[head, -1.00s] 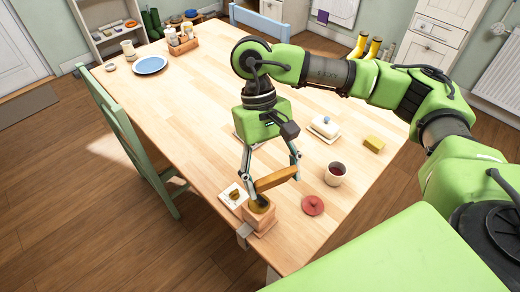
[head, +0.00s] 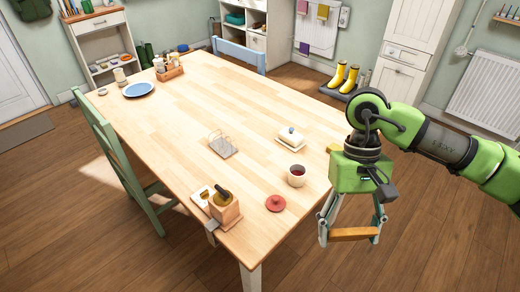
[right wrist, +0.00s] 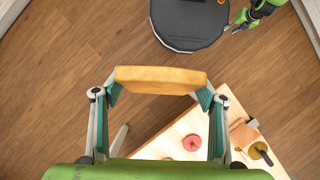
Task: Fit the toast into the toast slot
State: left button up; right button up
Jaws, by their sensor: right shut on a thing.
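The toast (head: 354,234), a golden-brown slab, is held across the fingers of my right gripper (head: 350,232), off the table's right edge over the floor. In the right wrist view the toast (right wrist: 160,80) spans both fingertips. A small metal rack (head: 222,145), which looks like the toast slot, stands on the table's middle, left of my right gripper and apart from the toast. Its slots are too small to make out clearly. In the right wrist view my left gripper (right wrist: 240,21) shows small at the top right; its jaws are unclear.
On the table (head: 190,115), a cup with dark red content (head: 297,175), a red lid (head: 275,203) and a white butter dish (head: 291,139) stand right of the rack. A green chair (head: 115,150) stands left.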

aim_at(225, 150)
jog(key=i+j+z, duration=0.1)
jog(key=i+j, duration=0.35)
jog(key=j, duration=0.2)
jog(key=i+j+z, duration=0.15)
jog(key=j, duration=0.2)
jog(key=i+j, duration=0.25)
jog(key=i+j+z, duration=0.15)
jog(key=j, duration=0.3)
